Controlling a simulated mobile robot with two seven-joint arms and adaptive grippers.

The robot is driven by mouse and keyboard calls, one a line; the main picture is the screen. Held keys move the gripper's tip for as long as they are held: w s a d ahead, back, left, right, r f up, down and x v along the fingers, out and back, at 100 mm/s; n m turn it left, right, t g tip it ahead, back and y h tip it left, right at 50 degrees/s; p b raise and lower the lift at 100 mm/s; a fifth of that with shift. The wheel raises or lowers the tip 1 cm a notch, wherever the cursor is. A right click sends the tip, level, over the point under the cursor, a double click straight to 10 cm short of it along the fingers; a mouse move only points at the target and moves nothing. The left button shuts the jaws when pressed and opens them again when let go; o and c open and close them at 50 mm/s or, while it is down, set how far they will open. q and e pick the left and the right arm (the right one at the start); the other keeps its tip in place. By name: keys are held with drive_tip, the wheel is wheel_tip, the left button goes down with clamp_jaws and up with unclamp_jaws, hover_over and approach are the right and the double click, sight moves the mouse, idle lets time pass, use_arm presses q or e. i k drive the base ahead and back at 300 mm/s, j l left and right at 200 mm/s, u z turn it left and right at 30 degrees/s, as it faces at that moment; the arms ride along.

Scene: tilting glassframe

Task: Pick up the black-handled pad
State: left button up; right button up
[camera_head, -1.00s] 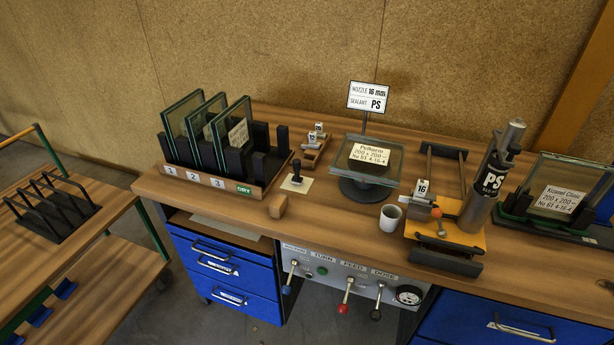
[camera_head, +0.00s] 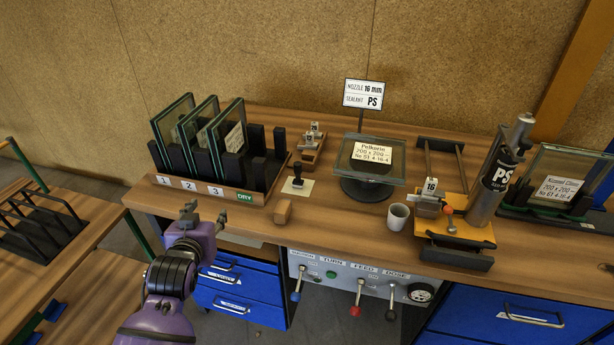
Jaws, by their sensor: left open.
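The black-handled pad (camera_head: 297,178) stands upright on a pale square card on the bench, between the glass rack and the round glass stand. My left gripper (camera_head: 189,208) has come in from the lower left on its purple arm. It is at the bench's front edge, in front of the numbered rack, to the left of the pad and nearer to me. Its jaws are open and I see nothing between them. The gripper is well apart from the pad. My right gripper is not in view.
The rack (camera_head: 200,188) with upright glass panes stands left of the pad. A wooden block (camera_head: 283,211) lies just in front of the pad, and a small tray (camera_head: 309,158) of nozzles behind it. A white cup (camera_head: 398,217) and glass stand (camera_head: 372,187) are to the right.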

sight(297, 182)
drive_tip(key=i+l, duration=0.1)
drive_tip(key=l, duration=0.3)
drive_tip(key=i+l, duration=0.15)
drive_tip(key=l, duration=0.25)
drive_tip(key=i+l, duration=0.1)
drive_tip(key=l, duration=0.3)
